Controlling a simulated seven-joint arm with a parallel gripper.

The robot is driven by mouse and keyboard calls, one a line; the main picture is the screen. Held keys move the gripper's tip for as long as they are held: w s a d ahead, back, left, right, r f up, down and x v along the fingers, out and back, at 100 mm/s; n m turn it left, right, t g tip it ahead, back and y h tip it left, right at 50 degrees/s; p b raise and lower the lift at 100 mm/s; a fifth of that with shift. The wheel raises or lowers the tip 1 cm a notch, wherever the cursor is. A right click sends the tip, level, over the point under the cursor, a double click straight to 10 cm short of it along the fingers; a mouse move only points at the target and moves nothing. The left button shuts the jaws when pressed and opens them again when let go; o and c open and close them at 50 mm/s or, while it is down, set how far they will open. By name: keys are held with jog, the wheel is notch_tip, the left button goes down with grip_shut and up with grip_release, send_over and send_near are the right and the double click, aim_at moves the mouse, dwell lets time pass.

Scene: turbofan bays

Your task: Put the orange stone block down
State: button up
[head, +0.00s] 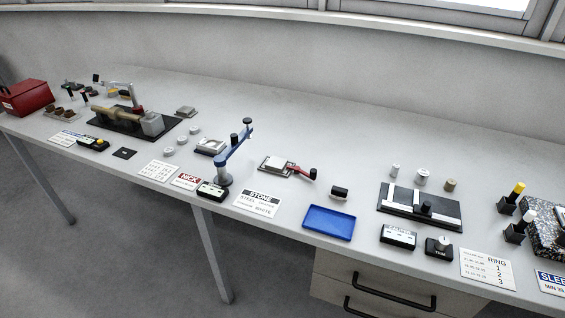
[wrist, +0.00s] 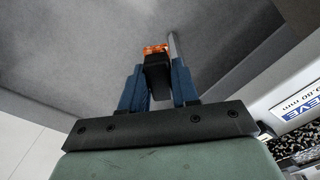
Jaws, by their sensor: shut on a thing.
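My gripper (wrist: 158,78) shows only in the wrist view, with its two blue fingers closed on a dark piece with an orange end. The orange part, the orange stone block (wrist: 156,49), shows at the far end of the dark piece, between and just beyond the fingertips. A plain grey surface lies behind it, and nothing visible supports the block from below. In the head view neither my gripper nor the orange block shows.
In the head view an empty blue tray (head: 328,222) lies at the table's front edge, right of a STONE card (head: 258,203). A small black block (head: 339,192) stands behind the tray. A SLEEVE card (wrist: 296,108) shows at the wrist view's right.

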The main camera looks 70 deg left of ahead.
jog(key=w+a+r+n, duration=0.2)
jog(key=w+a+r, duration=0.2)
jog(key=w+a, duration=0.6)
jog(key=w+a+r+n, duration=0.1)
jog(key=w+a+r, duration=0.4)
jog(key=w+a, duration=0.6)
jog(key=w+a+r+n, duration=0.1)
jog(key=a+r, duration=0.3)
jog(key=a, duration=1)
jog(key=a+r+n, duration=0.2)
jog(key=a+r, duration=0.2)
jog(key=a, duration=1)
jog(key=n, duration=0.3)
send_over(347, 173)
notch_tip(347, 173, down, 7)
jog(key=shift+s+f, duration=0.1)
jog(key=shift+f, duration=4.45)
